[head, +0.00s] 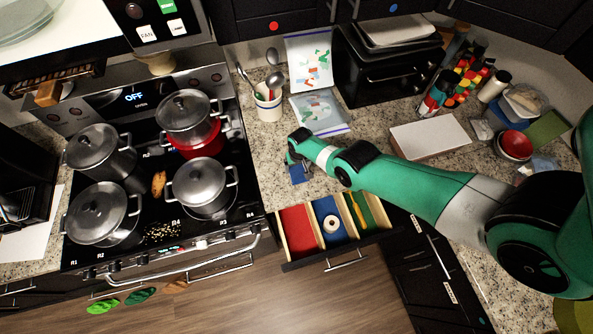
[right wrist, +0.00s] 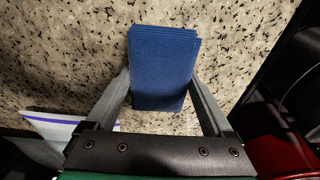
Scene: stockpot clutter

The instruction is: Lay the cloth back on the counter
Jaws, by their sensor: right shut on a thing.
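A folded blue cloth (head: 297,177) is in my right gripper (head: 295,166), over the counter (head: 262,172) to the right of the stove. In the right wrist view the layered cloth (right wrist: 163,55) sits between the two fingers (right wrist: 160,76), which press on its sides. The speckled counter (right wrist: 60,60) shows behind it. I cannot tell whether the cloth touches the counter or hangs just above it. My left gripper is out of view.
An open drawer (head: 345,259) with red, blue and green sections lies just in front. A utensil crock (head: 268,106) and plastic bags (head: 318,113) stand behind. Several steel pots (head: 200,183) are on the stove at left. A box (head: 430,136) lies at right.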

